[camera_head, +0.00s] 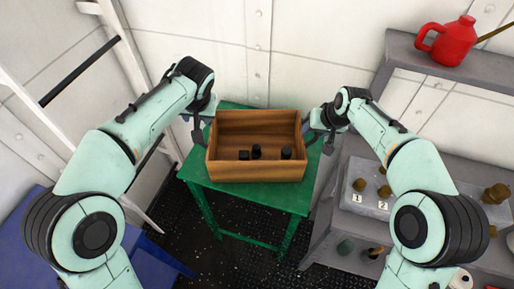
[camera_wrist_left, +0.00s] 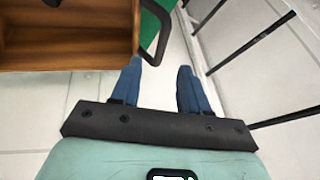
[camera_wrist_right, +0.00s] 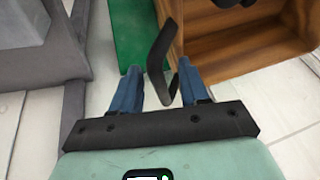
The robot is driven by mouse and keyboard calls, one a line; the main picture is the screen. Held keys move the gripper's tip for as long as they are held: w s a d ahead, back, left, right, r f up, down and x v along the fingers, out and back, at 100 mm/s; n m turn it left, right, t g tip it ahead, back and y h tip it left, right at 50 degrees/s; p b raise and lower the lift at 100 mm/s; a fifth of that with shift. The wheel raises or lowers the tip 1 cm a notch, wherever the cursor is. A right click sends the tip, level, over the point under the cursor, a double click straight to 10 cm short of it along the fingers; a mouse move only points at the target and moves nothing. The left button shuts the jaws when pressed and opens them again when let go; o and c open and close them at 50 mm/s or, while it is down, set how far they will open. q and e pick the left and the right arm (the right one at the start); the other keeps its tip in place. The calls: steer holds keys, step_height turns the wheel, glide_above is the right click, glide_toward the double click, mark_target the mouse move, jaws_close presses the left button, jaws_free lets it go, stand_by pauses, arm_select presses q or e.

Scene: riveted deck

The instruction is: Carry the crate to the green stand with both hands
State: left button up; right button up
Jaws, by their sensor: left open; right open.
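The wooden crate (camera_head: 256,170) sits upright on the green stand (camera_head: 199,183), with several small black objects inside it. A dark handle shows at each end of the crate. My left gripper (camera_head: 197,118) is open at the crate's left end; in the left wrist view the left handle (camera_wrist_left: 165,28) reaches down to between its blue fingertips. My right gripper (camera_head: 314,122) is open at the right end; in the right wrist view the right handle (camera_wrist_right: 157,60) hangs between its fingers. Neither gripper is closed on a handle.
A white ladder-like frame (camera_head: 126,55) stands at the left, above a blue surface (camera_head: 25,222). Dark floor shows below the stand.

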steer(key=shift+r, duration=0.25)
arm_select(q)
steer(key=shift+v, duration=1)
arm_select(e)
steer(key=v, duration=1.1)
steer(key=shift+s+r, duration=0.2)
arm_select(q)
steer(key=shift+s, duration=0.1)
arm_select(e)
steer(key=shift+d, duration=0.1)
